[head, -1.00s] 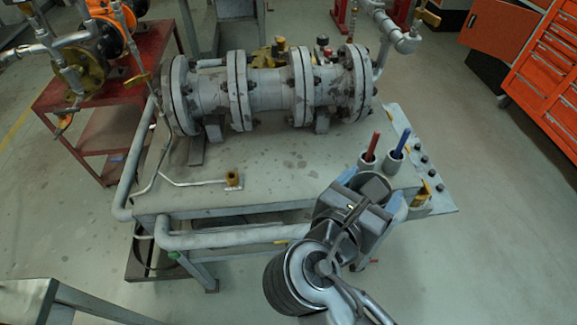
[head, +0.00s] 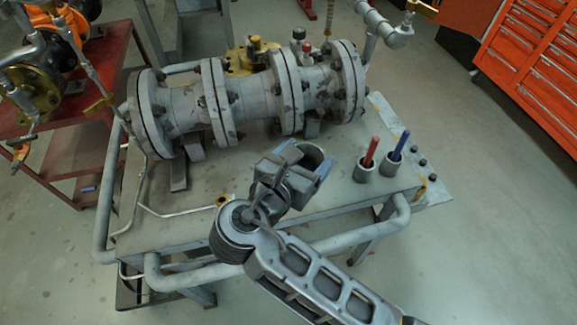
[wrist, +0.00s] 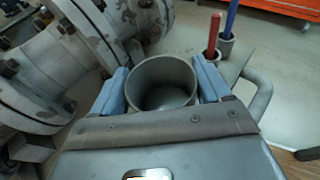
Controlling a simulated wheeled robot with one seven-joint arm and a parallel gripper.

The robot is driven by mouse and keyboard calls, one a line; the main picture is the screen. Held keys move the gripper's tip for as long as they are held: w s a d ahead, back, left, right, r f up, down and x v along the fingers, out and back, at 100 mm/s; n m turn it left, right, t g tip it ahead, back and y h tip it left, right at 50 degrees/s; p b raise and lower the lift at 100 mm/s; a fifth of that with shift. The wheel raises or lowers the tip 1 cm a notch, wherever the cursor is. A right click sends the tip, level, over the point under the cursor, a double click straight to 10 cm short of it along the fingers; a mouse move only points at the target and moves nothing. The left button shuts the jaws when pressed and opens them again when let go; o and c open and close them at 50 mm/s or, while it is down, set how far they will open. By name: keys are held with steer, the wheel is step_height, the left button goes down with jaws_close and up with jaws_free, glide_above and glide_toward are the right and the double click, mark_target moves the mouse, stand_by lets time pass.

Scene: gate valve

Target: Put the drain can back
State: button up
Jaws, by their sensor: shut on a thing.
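The drain can, a grey open-topped cylinder, is between the blue finger pads of my gripper (wrist: 162,92) in the wrist view. The can's (wrist: 162,70) inside looks empty, and its mouth faces up toward the camera. In the head view my gripper (head: 303,163) is over the bench top in front of the flanged pipe, shut on the can (head: 318,157). The gripper partly hides the can there. I cannot tell whether the can's base touches the bench.
The grey bench (head: 345,200) carries the flanged valve pipe (head: 255,98) behind the can. Two grey cups, with a red stick (head: 371,149) and a blue stick (head: 402,143), stand to the right. A small brass fitting (head: 223,200) is to the left. Bare bench lies between gripper and cups.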

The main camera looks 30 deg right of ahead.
steer(key=shift+w+a+f, duration=0.2)
steer(key=shift+w+f, duration=0.4)
steer(key=shift+f, duration=0.45)
steer(key=shift+w+a+f, duration=0.25)
steer(key=shift+w+f, duration=0.35)
steer(key=shift+f, duration=0.45)
steer(key=shift+w+a+f, duration=0.2)
steer(key=shift+w+f, duration=0.4)
steer(key=shift+f, duration=0.45)
steer(key=o, duration=1.8)
steer(key=shift+f, duration=0.15)
steer(key=shift+s+a+r, duration=0.1)
steer(key=shift+a+r, duration=0.1)
steer(key=shift+a, duration=0.05)
steer(key=b+v, duration=0.1)
steer(key=v, duration=1)
steer(key=shift+s+a+r, duration=0.1)
steer(key=shift+s+a, duration=0.05)
